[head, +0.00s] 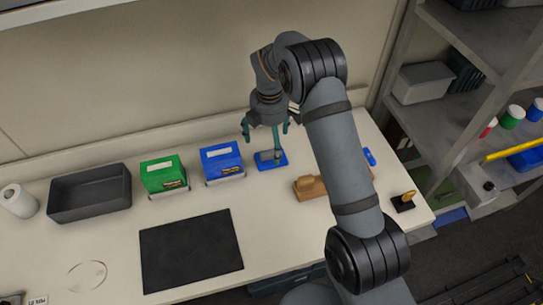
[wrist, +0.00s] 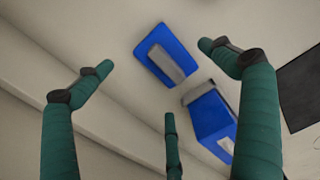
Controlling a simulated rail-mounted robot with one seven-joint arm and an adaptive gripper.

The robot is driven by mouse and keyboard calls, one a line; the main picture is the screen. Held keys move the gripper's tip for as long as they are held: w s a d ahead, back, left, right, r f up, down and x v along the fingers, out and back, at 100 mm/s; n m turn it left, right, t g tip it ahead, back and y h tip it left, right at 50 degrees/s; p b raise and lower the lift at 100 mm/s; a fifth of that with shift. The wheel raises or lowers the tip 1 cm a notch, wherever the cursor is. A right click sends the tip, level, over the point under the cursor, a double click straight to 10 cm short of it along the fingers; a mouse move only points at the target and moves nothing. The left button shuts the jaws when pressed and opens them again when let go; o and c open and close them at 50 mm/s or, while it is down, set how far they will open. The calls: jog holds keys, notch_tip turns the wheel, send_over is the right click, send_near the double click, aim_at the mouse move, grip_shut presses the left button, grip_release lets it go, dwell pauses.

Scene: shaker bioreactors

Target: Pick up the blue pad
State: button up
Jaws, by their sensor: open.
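The blue pad (head: 265,165) lies flat on the white bench, just right of the blue box. It is a small blue rectangle with a grey bar on top; in the wrist view the pad (wrist: 149,50) sits at the upper middle. My gripper (head: 267,136) is above the pad, with its green fingers spread open and empty. One finger partly covers the pad in the head view. In the wrist view the fingers (wrist: 158,75) stand apart, with the pad beyond their tips, and nothing is between them.
A blue box (head: 222,162) stands left of the pad, with a green box (head: 163,174) and a grey tray (head: 90,194) further left. A dark mat (head: 191,251) lies in front. A brown wooden block (head: 310,188) is at the right. The back wall is close behind.

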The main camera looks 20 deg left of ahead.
aim_at(270, 151)
notch_tip(270, 151, down, 4)
jog(key=shift+s+a+r+p, duration=0.1)
jog(key=shift+r+p, duration=0.05)
jog(key=shift+p, duration=0.6)
jog(key=shift+f, duration=0.35)
jog(key=shift+c, duration=0.8)
jog(key=c, duration=1.1)
